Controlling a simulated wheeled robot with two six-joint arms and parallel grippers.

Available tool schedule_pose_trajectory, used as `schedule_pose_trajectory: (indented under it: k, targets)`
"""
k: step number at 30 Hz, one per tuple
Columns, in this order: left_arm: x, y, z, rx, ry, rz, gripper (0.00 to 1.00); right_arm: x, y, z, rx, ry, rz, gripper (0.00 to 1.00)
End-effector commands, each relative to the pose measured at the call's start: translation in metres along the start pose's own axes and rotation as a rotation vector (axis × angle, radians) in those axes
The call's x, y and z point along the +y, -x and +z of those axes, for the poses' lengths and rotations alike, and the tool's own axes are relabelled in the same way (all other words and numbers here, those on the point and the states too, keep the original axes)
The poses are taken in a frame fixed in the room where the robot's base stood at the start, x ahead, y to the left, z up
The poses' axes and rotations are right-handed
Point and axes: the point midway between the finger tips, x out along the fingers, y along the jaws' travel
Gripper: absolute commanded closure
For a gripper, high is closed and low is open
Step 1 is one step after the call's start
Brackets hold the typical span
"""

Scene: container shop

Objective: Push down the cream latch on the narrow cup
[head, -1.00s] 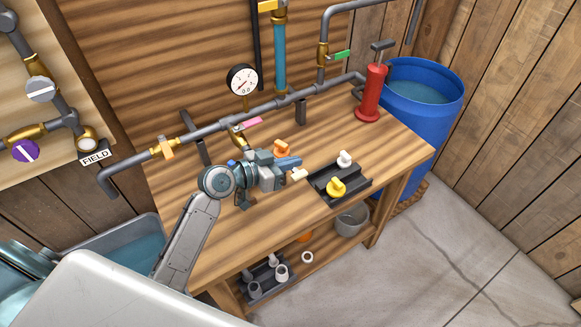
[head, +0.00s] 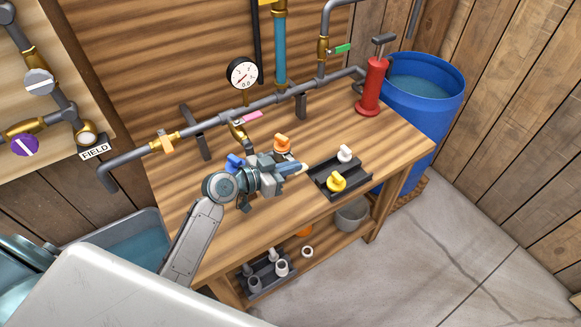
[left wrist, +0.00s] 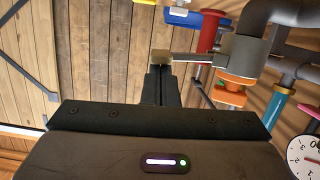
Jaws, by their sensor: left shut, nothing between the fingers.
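The cream latch (head: 302,167) shows as a small pale tip at the end of my left gripper's fingers in the head view. In the left wrist view the cream latch (left wrist: 161,57) is a block on a thin grey bar, right at the fingertips. The bar runs to a grey cup-like fitting (left wrist: 239,62); I cannot tell for sure that this is the narrow cup. My left gripper (head: 292,169) is shut and empty, low over the bench; its fingers (left wrist: 160,85) also show in the wrist view. Contact with the latch cannot be told. In the head view the gripper hides the cup.
An orange-topped fitting (head: 282,144) stands just behind the gripper, and a blue handle (head: 233,162) is by the wrist. A dark tray (head: 322,178) holds a yellow cap and a white cap. Pipework with a gauge (head: 242,73) runs behind. The bench front is mostly clear.

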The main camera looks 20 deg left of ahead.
Motion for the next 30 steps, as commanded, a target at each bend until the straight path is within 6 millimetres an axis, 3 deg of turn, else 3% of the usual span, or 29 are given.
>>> schedule_pose_trajectory:
  k: [11, 24, 30]
  targets:
    - [0.002, -0.002, 0.006, 0.001, -0.063, -0.015, 1.00, -0.002, -0.017, 0.001, 0.001, 0.000, -0.001, 0.69]
    - [0.005, -0.006, 0.023, 0.002, -0.287, -0.072, 1.00, -0.005, -0.069, 0.005, -0.003, 0.000, 0.000, 0.69]
    - [0.005, -0.007, 0.026, 0.001, -0.344, -0.086, 1.00, -0.005, -0.080, -0.004, 0.010, 0.001, 0.001, 0.69]
